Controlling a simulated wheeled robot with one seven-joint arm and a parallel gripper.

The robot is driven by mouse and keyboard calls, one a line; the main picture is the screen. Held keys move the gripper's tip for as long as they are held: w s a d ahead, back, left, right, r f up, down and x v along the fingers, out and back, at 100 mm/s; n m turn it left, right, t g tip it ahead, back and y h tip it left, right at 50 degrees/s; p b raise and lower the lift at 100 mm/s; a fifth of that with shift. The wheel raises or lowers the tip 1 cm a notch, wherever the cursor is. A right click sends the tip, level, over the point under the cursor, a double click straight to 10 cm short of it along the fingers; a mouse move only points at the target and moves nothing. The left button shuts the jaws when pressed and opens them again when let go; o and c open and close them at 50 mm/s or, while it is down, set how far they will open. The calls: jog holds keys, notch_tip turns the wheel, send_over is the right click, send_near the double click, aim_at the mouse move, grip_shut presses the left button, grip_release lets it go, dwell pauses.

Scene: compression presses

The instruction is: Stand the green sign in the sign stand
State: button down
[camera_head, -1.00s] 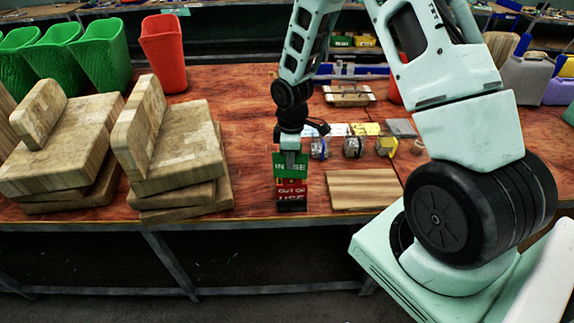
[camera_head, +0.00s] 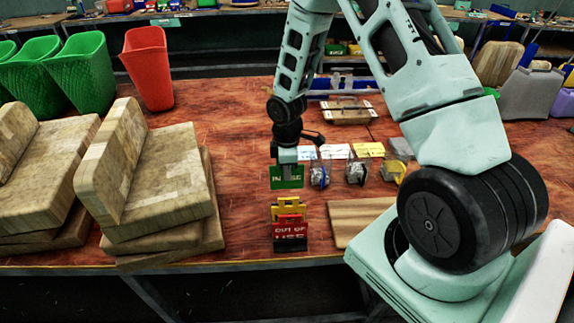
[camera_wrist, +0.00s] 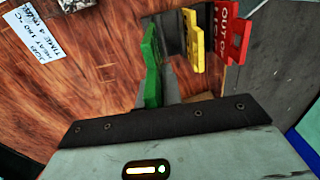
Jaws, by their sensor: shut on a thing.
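The green sign (camera_head: 287,177), reading "IN USE", hangs upright below my gripper (camera_head: 287,163), which is shut on its upper part. In the wrist view the green sign (camera_wrist: 151,66) shows edge-on between the fingers. It is held behind the sign stand, apart from the other signs. The dark sign stand (camera_head: 290,245) is near the table's front edge, largely hidden by a yellow sign (camera_head: 290,210) and a red "OUT OF USE" sign (camera_head: 290,231). The wrist view also shows the stand (camera_wrist: 174,36), the yellow sign (camera_wrist: 195,42) and the red sign (camera_wrist: 232,30).
Stacked wooden blocks (camera_head: 165,180) stand at left, with a red bin (camera_head: 147,70) and green bins behind. A wooden board (camera_head: 357,218) lies right of the stand. Several small gauge-like items (camera_head: 355,172) and label cards (camera_head: 369,150) are right of my gripper.

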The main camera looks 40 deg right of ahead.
aim_at(287, 188)
jog(key=shift+w+d+f, duration=0.1)
jog(key=shift+f, duration=0.4)
jog(key=shift+f+b, duration=2.1)
jog(key=shift+f, duration=0.75)
jog(key=shift+f+b, duration=1.2)
jog(key=shift+f, duration=0.8)
jog(key=c, duration=1.5)
grip_release()
jog(key=shift+r, duration=0.15)
